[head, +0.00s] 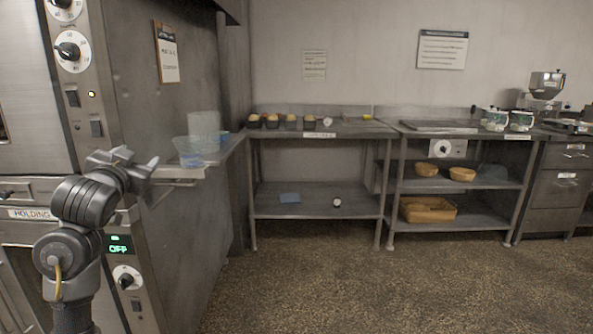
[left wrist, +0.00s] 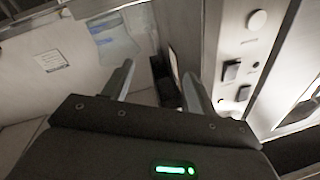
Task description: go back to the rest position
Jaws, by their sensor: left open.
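My left gripper (head: 139,160) is raised at the left of the head view, in front of the steel oven (head: 165,210). Its two fingers are apart, and nothing shows between them. In the left wrist view the open left gripper (left wrist: 158,72) also looks empty, with the oven's switch panel (left wrist: 240,60) to its right. My left arm comes up from the lower left and covers part of the holding oven's front. My right gripper does not show in either view.
Clear bluish tubs (head: 196,148) stand on a side shelf (head: 180,173) close to my left gripper. A steel table (head: 318,134) with several small loaves stands at the back. Another table (head: 490,184) bears baskets and tubs. The speckled floor (head: 400,290) is clear.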

